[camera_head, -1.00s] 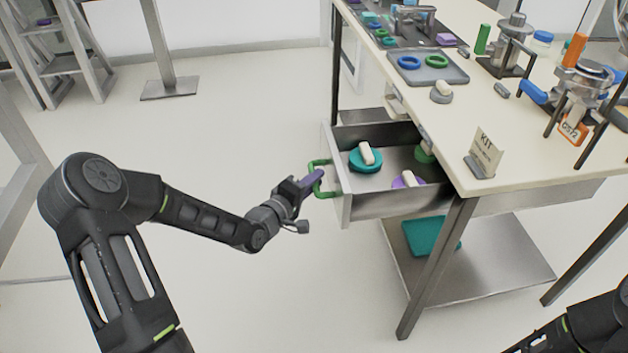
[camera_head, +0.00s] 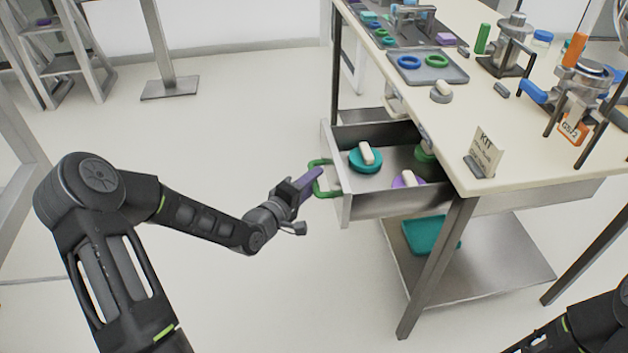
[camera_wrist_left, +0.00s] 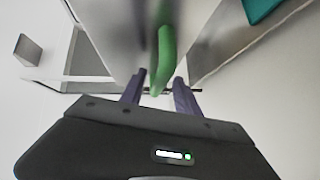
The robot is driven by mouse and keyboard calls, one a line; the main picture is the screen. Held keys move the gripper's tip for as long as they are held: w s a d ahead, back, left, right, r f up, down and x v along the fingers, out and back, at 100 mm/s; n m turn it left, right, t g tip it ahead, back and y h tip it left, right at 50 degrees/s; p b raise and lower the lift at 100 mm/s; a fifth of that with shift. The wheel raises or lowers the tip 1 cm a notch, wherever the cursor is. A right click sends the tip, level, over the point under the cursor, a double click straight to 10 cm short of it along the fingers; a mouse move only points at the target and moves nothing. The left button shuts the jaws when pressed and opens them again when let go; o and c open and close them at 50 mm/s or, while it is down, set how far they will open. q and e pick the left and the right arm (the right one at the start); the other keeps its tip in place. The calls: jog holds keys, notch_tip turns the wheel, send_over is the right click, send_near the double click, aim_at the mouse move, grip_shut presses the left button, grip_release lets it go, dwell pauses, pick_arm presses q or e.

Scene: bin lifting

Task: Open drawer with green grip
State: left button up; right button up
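The metal drawer (camera_head: 362,207) is pulled out from under the bench, and its inside shows. Its green grip (camera_head: 318,180) is on the drawer front; in the left wrist view the green grip (camera_wrist_left: 165,60) points toward my gripper. My left gripper (camera_head: 313,181) is at the grip, with purple fingers. In the left wrist view my left gripper (camera_wrist_left: 160,82) has its fingers on either side of the grip, with gaps showing, so it looks open around it. My right arm shows at the lower right; its gripper is out of view.
The drawer holds a teal round piece (camera_head: 366,160), a purple piece (camera_head: 408,180) and a green piece (camera_head: 425,154). A lower shelf (camera_head: 480,265) carries a teal tray (camera_head: 425,236).

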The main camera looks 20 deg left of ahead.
pick_arm(q)
jog(key=f+v, duration=0.1)
jog(key=v, duration=0.6)
jog(key=shift+r, duration=0.45)
jog(key=s+d+f+m+g+p, duration=0.2)
jog(key=s+f+m+g, duration=0.15)
jog(key=f, duration=0.45)
jog(key=s+d+f+m+g+p, duration=0.1)
jog(key=s+d+f+m+g, duration=0.15)
jog(key=s+f+g, duration=0.35)
jog(key=s+d+f+m+g+p, duration=0.2)
jog(key=s+d+m+g+p, duration=0.1)
jog(key=s+d, duration=0.5)
jog(key=s+d+f+m+g+p, duration=0.1)
jog(key=s+d+m+g+p, duration=0.2)
jog(key=s+d, duration=0.6)
jog(key=shift+d+f+h, duration=0.2)
jog(key=shift+f+h, duration=0.15)
jog(key=shift+h, duration=0.05)
